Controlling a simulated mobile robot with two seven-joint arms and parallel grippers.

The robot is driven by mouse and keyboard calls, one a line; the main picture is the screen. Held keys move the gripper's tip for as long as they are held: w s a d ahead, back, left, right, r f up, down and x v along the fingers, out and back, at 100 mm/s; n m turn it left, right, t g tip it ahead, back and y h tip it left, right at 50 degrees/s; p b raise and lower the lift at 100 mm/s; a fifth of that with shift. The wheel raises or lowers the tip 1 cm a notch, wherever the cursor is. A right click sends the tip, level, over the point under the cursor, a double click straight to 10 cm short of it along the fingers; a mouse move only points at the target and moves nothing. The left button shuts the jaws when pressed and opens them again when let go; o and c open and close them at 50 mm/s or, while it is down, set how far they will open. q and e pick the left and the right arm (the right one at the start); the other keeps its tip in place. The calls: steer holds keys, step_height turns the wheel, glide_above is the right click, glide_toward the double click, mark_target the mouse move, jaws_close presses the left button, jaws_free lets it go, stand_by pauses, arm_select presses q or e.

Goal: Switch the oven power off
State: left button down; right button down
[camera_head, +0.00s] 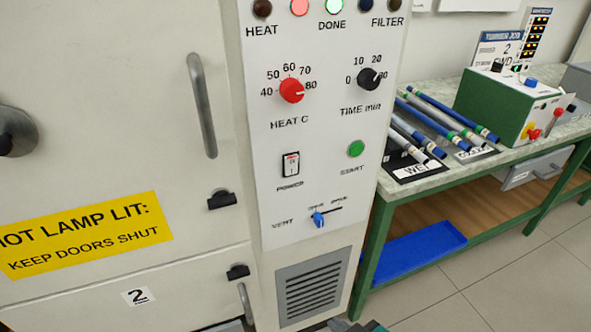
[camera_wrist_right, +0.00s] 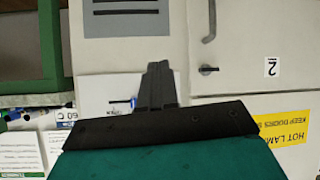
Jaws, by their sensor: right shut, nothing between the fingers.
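The oven's power switch (camera_head: 290,164) is a small rocker in a dark frame, above the word POWER on the white control panel (camera_head: 325,130). Which way it is pressed is too small to tell for sure. My right gripper shows only as a small piece at the bottom edge of the head view (camera_head: 355,327), below and apart from the switch. In the right wrist view its dark fingers (camera_wrist_right: 158,68) are together and empty, in front of the panel, which appears upside down. The switch is not visible there. My left gripper is not in view.
A blue vent lever (camera_head: 318,220), a green START button (camera_head: 356,149) and a red heat knob (camera_head: 292,90) surround the switch. The oven door handle (camera_head: 202,105) sticks out at left. A green bench (camera_head: 365,255) with rods and a control box (camera_head: 510,100) stands at right.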

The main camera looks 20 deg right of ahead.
mark_target(292, 162)
steer(key=w+r+n+t+b, duration=0.1)
steer(key=w+r+n+t, duration=0.1)
steer(key=r+n+t, duration=0.2)
steer(key=w+a+r+n+t+b, duration=0.1)
steer(key=w+r+n+t+b, duration=0.1)
steer(key=r+n, duration=0.9)
step_height(292, 162, up, 7)
steer(key=shift+w+a+r+t+h, duration=0.15)
steer(key=shift+w+t+h, duration=0.25)
steer(key=shift+w+t, duration=0.65)
steer(key=shift+s, duration=0.15)
steer(key=w+p, duration=0.1)
steer(key=w, duration=0.3)
steer(key=w+r+p, duration=0.1)
steer(key=w, duration=0.3)
steer(key=w+a, duration=0.1)
steer(key=w, duration=0.3)
steer(key=shift+w+r+p, duration=0.25)
steer(key=shift+w+p, duration=0.15)
steer(key=shift+w, duration=0.5)
